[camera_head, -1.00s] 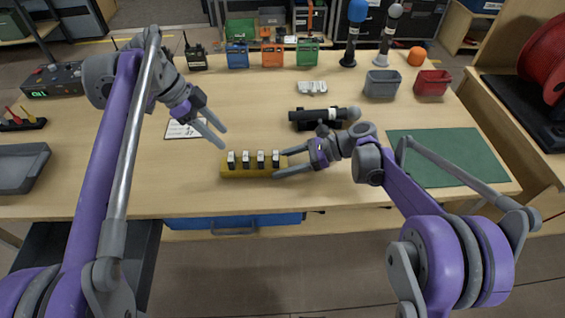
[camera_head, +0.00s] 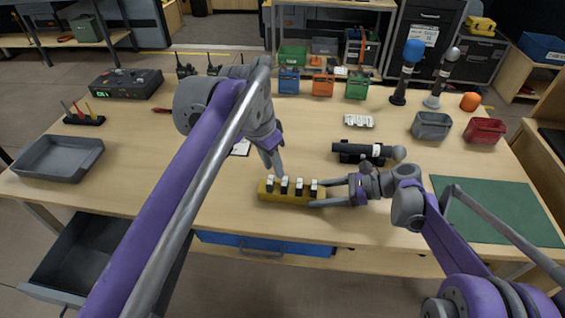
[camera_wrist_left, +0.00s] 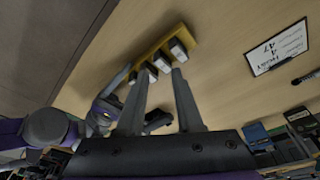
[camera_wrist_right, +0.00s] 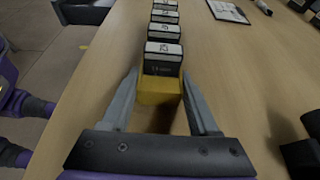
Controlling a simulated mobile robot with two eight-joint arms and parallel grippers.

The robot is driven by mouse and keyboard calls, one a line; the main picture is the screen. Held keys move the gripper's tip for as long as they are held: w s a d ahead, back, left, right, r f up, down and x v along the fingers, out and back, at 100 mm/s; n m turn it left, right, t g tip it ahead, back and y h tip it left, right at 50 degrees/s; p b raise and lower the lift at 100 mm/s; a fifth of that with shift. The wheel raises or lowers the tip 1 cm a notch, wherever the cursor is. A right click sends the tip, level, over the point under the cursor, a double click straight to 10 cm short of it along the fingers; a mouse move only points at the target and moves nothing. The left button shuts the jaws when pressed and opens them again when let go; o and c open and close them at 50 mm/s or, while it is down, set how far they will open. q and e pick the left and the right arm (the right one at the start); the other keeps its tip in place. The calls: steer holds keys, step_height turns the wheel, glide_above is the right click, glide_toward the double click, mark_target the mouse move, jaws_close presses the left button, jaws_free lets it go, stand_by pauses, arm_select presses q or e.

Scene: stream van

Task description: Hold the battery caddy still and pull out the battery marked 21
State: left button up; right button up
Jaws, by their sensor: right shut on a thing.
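The yellow battery caddy (camera_head: 285,197) sits on the table near its front edge, with several dark, white-topped batteries (camera_head: 299,187) in a row. In the right wrist view, the nearest battery (camera_wrist_right: 163,57) has a white label with a two-digit mark that I cannot read surely. My right gripper (camera_head: 318,196) is shut on the right end of the caddy (camera_wrist_right: 160,90), a finger on each side. My left gripper (camera_head: 277,172) points down just above the batteries. In the left wrist view (camera_wrist_left: 160,72) its fingers are apart, with batteries showing between and beyond the tips; contact is unclear.
A black cylinder on a stand (camera_head: 362,152) lies behind my right gripper. A printed card (camera_wrist_left: 275,47) lies behind the caddy. A green mat (camera_head: 495,208) is at right, grey (camera_head: 431,125) and red (camera_head: 484,130) bins behind it. A grey tray (camera_head: 58,157) is at left.

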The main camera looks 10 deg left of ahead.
mark_target(285, 182)
arm_select(q)
steer(key=w+f+n+t, duration=0.1)
steer(key=f+n, duration=0.1)
steer(key=f, duration=0.1)
steer(key=w+d+f+n+y, duration=0.1)
steer(key=f+n, duration=0.1)
steer(key=n, duration=0.1)
steer(key=d+f+n+t, duration=0.1)
steer(key=f+n, duration=0.1)
steer(key=f, duration=0.1)
steer(key=shift+w+d+f+t+y, duration=0.2)
steer(key=shift+w+f+t+y, duration=0.1)
steer(key=shift+w+y, duration=0.1)
stand_by(0.4)
jaws_close()
stand_by(0.5)
